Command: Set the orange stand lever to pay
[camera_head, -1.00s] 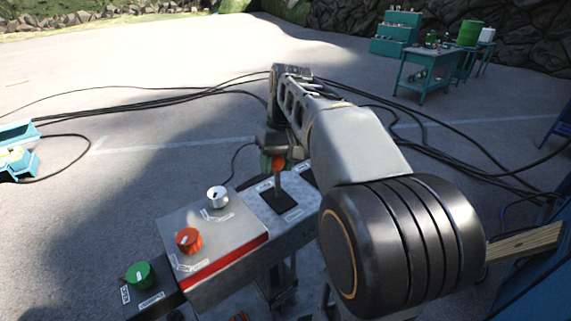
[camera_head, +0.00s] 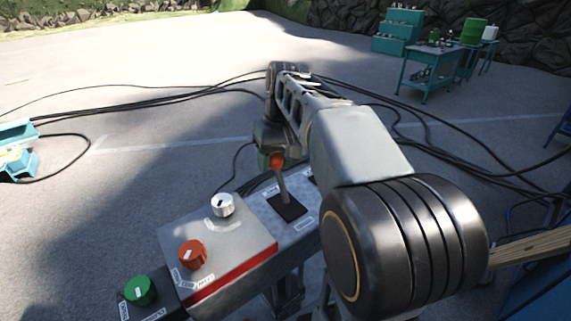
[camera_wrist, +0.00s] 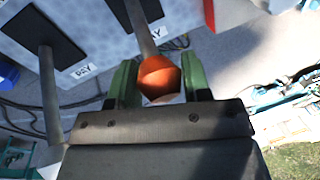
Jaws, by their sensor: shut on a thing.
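The lever with the orange knob (camera_head: 277,161) rises from a dark slot plate (camera_head: 288,207) on the grey panel. Its shaft leans to the far left in the head view. My gripper (camera_head: 271,155) reaches down from above and is shut on the knob. A second lever with a grey shaft (camera_wrist: 49,95) stands at the left, beside a "PAY" label (camera_wrist: 83,72).
A raised box (camera_head: 216,254) with a white knob (camera_head: 222,205) and an orange-red knob (camera_head: 192,254) sits left of the lever. A green knob (camera_head: 140,290) is further left. Black cables (camera_head: 160,101) lie on the ground behind. Teal carts (camera_head: 430,64) stand far right.

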